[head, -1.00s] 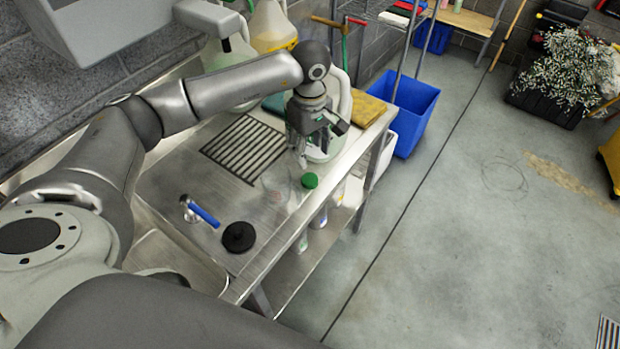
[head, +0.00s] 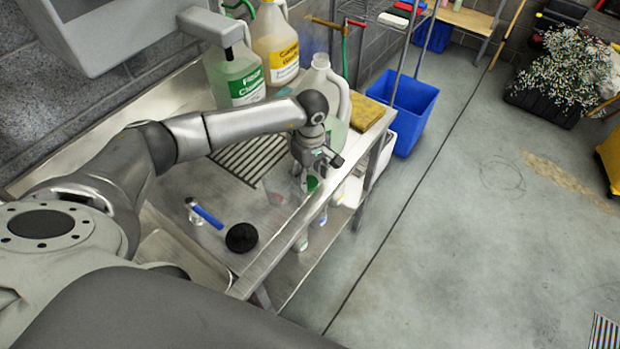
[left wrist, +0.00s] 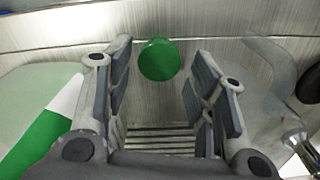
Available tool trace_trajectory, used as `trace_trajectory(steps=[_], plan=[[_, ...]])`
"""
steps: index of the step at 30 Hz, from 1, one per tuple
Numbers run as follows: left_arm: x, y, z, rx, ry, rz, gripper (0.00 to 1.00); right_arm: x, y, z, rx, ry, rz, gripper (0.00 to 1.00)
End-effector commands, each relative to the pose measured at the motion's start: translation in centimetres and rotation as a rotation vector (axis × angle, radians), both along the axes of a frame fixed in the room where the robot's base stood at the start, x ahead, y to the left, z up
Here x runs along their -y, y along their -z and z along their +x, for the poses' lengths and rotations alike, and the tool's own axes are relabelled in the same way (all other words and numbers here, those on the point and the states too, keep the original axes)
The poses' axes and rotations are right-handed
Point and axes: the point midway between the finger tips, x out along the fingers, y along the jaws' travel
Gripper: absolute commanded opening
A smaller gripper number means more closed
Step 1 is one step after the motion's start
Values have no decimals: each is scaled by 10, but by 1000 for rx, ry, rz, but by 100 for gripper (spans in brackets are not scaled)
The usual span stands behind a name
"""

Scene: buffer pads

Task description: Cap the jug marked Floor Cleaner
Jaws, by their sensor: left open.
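A jug marked Floor Cleaner (head: 238,80), with a green label and pale green liquid, stands at the back of the steel counter. A second jug with an open neck (head: 324,84) stands nearer my arm, its label hidden in the head view. A jug with a green and white label (left wrist: 45,125) shows at the left of the left wrist view. A green cap (head: 311,184) lies near the counter's front edge. My left gripper (head: 307,174) is above it, open and empty. In the left wrist view the cap (left wrist: 158,60) appears between the spread fingers.
A yellow-labelled jug (head: 279,45) stands behind. A black round piece (head: 241,237) and a blue-handled tap (head: 207,216) are on the counter to the left. A slotted drain (head: 250,158) lies behind the gripper. A yellow sponge (head: 362,112) lies at the right end.

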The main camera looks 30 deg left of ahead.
Motion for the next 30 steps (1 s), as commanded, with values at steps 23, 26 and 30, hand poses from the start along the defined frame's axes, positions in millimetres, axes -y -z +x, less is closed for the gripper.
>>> trace_trajectory(steps=[23,26,30], plan=[[0,23,0,1,0,0,31,-3,-9,1,1,1,3,40],[0,23,0,1,0,0,31,-3,-9,1,1,1,3,40],[0,23,0,1,0,0,31,-3,-9,1,1,1,3,40]])
